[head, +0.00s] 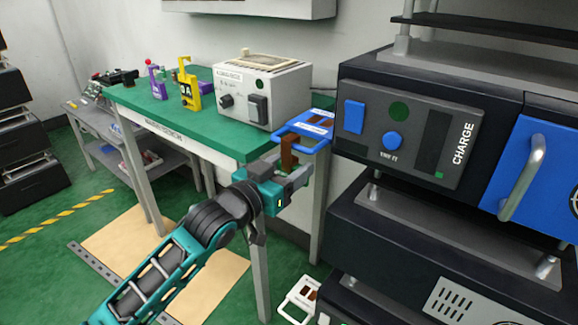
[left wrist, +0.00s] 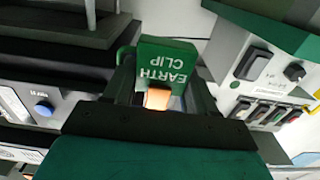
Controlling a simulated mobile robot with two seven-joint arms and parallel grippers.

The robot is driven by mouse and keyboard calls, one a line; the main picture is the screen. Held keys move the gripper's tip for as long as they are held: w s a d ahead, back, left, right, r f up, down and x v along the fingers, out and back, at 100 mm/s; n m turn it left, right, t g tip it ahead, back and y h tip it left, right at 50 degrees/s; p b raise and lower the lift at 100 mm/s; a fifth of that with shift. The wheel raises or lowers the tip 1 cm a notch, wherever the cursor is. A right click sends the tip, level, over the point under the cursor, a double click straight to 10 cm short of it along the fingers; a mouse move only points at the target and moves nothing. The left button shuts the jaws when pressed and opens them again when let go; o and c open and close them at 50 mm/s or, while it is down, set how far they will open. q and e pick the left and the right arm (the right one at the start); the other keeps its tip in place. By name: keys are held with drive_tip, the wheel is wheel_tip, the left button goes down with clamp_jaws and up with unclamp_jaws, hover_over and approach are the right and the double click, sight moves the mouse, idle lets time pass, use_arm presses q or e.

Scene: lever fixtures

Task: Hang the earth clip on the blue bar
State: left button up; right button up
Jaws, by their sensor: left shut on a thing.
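The earth clip shows in the left wrist view as a green block (left wrist: 166,62) with upside-down "EARTH CLIP" lettering and an orange-copper part (left wrist: 158,98) between my fingers. In the head view a brown upright piece (head: 289,152), seemingly part of the clip, rises from my left gripper (head: 294,176). The gripper is shut on the clip, off the table's front right corner. A blue bar (head: 288,134) forms the front of a blue labelled frame at that corner. The brown piece overlaps it in the picture; I cannot tell whether they touch. My right gripper is out of view.
A black CHARGE cabinet (head: 408,135) with a blue door (head: 543,170) stands close on the right. The green table (head: 150,106) carries a white box (head: 262,90) and a yellow lever fixture (head: 190,90). A white frame (head: 298,300) is low down below.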

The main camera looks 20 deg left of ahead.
use_arm(q)
drive_tip(key=o, duration=1.1)
drive_tip(key=shift+o, duration=0.2)
drive_tip(key=p+v, duration=0.1)
drive_tip(key=v, duration=1.2)
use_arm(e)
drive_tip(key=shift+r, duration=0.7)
use_arm(q)
drive_tip(key=s+d+f+g+y+p, duration=0.1)
drive_tip(key=s+f+g+y+p, duration=0.1)
drive_tip(key=s+f+p, duration=0.3)
drive_tip(key=s+d+f+n+g+y+p, duration=0.1)
drive_tip(key=s+f+g+p, duration=0.3)
drive_tip(key=f, duration=0.8)
drive_tip(key=shift+s+d+f+y+p, duration=0.2)
drive_tip(key=shift+s+d+y+p, duration=0.3)
drive_tip(key=shift+s, duration=0.75)
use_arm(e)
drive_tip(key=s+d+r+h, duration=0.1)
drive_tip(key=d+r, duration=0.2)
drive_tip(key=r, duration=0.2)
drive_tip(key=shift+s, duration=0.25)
